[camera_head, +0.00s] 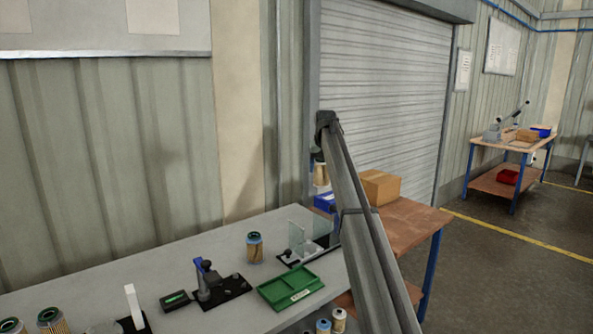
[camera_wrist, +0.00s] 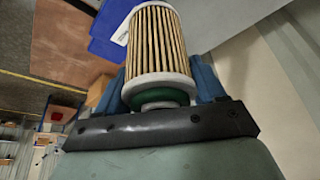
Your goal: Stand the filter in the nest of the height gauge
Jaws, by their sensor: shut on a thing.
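The filter (camera_wrist: 157,40), with cream pleats, a white end cap and a green ring, is between the blue fingers of my gripper (camera_wrist: 160,85) in the wrist view. My gripper (camera_head: 318,157) is shut on it. In the head view the filter (camera_head: 320,176) hangs below my gripper, in the air beyond the workbench's far right part, partly hidden by my arm. What looks like the height gauge (camera_head: 205,280), a post with a blue part on a black base, stands on the bench, well left of and nearer than my gripper. Its nest cannot be made out clearly.
A filter (camera_head: 254,248) stands on the workbench (camera_head: 110,262) behind a green tray (camera_head: 290,291). A stand with clear panels (camera_head: 309,240) is right of it. A small display (camera_head: 175,300) is left of the gauge. More filters (camera_head: 52,321) stand front left. A cardboard box (camera_head: 380,187) is behind my arm.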

